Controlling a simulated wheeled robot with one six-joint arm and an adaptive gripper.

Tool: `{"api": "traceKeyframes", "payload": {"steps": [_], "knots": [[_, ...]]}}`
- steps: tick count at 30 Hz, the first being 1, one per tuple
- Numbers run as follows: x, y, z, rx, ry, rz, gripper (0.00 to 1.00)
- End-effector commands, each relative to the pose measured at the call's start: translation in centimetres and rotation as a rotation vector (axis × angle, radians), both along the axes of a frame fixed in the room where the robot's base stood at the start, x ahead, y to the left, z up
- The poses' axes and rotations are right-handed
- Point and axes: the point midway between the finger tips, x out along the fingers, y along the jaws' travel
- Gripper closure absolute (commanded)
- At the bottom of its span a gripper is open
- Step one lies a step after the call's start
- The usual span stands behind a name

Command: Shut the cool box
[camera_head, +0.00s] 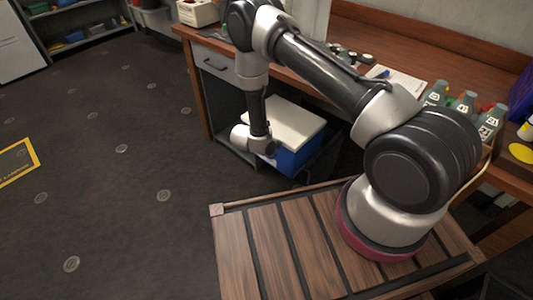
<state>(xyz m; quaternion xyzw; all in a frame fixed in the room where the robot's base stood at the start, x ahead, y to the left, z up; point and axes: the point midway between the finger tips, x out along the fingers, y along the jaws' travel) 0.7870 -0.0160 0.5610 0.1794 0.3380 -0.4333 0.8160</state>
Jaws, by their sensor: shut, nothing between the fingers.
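The cool box is a blue box (299,158) with a white lid (292,121), low beside the workbench in the middle of the view. The lid lies over the top of the box; I cannot tell whether it is fully down or a little raised. My gripper (268,149) is at the box's near left side, by the lid's edge. It is shut and empty. Its fingertips are too small and too hidden by my wrist to make out, and I cannot tell whether they touch the box. My wrist hides the box's left part.
The wooden workbench (420,38) runs along the back and right, with a drawer (215,66) above the box's left. Several grey bottles (466,104) and a paper sheet (398,80) are on it.

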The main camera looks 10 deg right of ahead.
Motion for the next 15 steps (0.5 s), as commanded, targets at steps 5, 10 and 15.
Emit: {"api": "traceKeyframes", "payload": {"steps": [5, 10, 15], "knots": [[1.9, -3.0, 0.0, 0.0, -0.002, -0.004, 1.0], [3.5, -5.3, 0.0, 0.0, -0.001, -0.004, 1.0], [4.8, -7.2, 0.0, 0.0, 0.0, -0.003, 1.0]]}}
